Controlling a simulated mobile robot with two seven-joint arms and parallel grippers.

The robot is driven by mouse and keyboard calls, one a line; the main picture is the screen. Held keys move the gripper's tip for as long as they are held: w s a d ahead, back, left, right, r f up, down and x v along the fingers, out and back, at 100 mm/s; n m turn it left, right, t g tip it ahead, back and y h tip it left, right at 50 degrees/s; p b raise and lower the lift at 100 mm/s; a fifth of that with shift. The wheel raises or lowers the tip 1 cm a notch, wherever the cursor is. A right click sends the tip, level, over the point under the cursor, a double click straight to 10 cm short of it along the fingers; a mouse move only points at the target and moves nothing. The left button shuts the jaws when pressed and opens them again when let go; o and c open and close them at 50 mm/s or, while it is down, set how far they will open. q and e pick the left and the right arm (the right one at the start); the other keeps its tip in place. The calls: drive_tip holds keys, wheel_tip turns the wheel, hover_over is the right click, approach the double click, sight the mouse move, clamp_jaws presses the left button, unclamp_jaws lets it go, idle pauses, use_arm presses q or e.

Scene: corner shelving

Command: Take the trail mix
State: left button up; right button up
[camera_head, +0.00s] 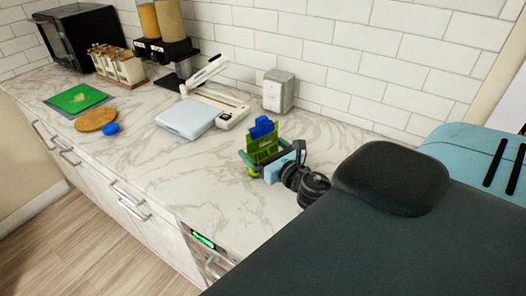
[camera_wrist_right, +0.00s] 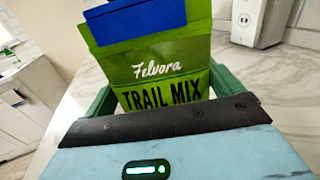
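The trail mix (camera_head: 262,143) is a lime-green bag with a blue top part, near the right end of the marble counter. In the right wrist view, the bag (camera_wrist_right: 160,68) faces me with its "Felvora" and "TRAIL MIX" lettering upright. My right gripper (camera_head: 262,158) is at the bag, with one dark green finger on each side of it. The fingers (camera_wrist_right: 168,92) are spread about as wide as the bag; I cannot tell whether they press on it. The gripper body hides the bag's lower part in the wrist view. My left gripper is not in view.
Behind the bag, a white box-like appliance (camera_head: 278,91) stands against the tiled wall. To the left are a pale flat scale-like device (camera_head: 187,117), a blue object (camera_head: 111,129), a round wooden board (camera_head: 95,120) and a green mat (camera_head: 76,98).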

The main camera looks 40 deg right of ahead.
sight(264, 140)
drive_tip(key=c, duration=0.7)
drive_tip(key=shift+o, duration=0.2)
drive_tip(key=shift+r, duration=0.1)
drive_tip(key=shift+r, duration=1.5)
drive_tip(key=s+a+r, duration=0.1)
drive_tip(key=s+a, duration=0.2)
drive_tip(key=s, duration=0.4)
drive_tip(key=s+a+r, duration=0.1)
drive_tip(key=s+a, duration=0.2)
drive_tip(key=s, duration=0.4)
drive_tip(key=shift+s+a, duration=0.15)
drive_tip(key=shift+s, duration=0.2)
